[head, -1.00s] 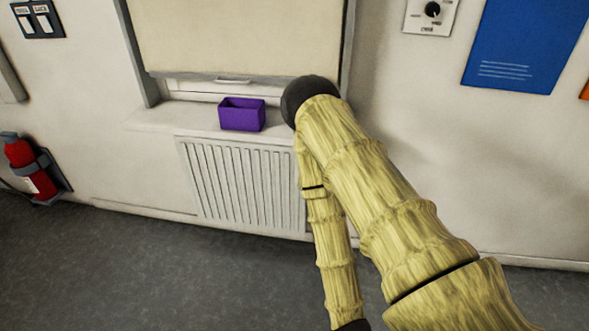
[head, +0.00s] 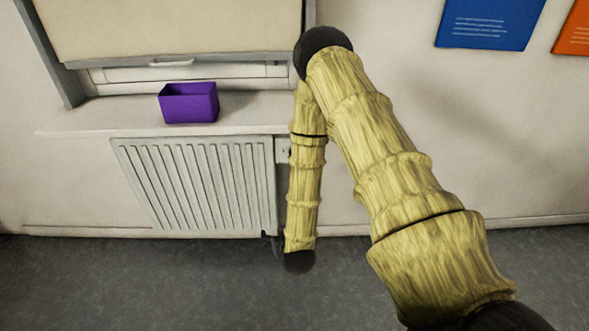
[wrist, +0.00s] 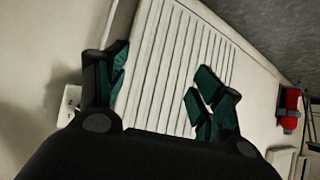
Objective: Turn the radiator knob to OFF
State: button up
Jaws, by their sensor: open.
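The white ribbed radiator (head: 195,185) is on the wall under the window sill; it also fills the middle of the wrist view (wrist: 180,60). A small pale plate (head: 283,151) shows at the radiator's upper right, partly hidden behind my arm; no knob or markings can be made out on it. In the wrist view a small white plate with dark marks (wrist: 70,103) is on the wall just left of the left finger. My gripper (wrist: 160,88) is open and empty, its green-padded fingers apart in front of the radiator. In the head view only a dark bit of it (head: 270,242) shows, low by the radiator's lower right corner.
A purple open box (head: 190,103) stands on the window sill (head: 90,118) above the radiator. A blue poster (head: 490,22) and an orange one (head: 573,30) hang at right. A red fire extinguisher (wrist: 291,103) is at right in the wrist view. The grey floor is clear.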

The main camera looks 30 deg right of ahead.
jog(key=w+d+r+m+t+h+b, duration=0.1)
jog(key=w+d+r+h+b, duration=0.1)
jog(key=w+d, duration=0.4)
jog(key=w+d+r+m+t+h+b, duration=0.1)
jog(key=w+d+r+t+h+b, duration=0.1)
jog(key=w+d, duration=0.5)
jog(key=w+d+r+m+t+h+b, duration=0.1)
jog(key=w+d+r+h, duration=0.2)
jog(key=w+d+r, duration=0.2)
jog(key=shift+w+d+m+t+b, duration=0.2)
jog(key=shift+w+d, duration=0.4)
jog(key=shift+w, duration=0.2)
jog(key=shift+w+d+m+t+b, duration=0.2)
jog(key=shift+w+d, duration=0.4)
jog(key=shift+w, duration=0.2)
jog(key=c, duration=1)
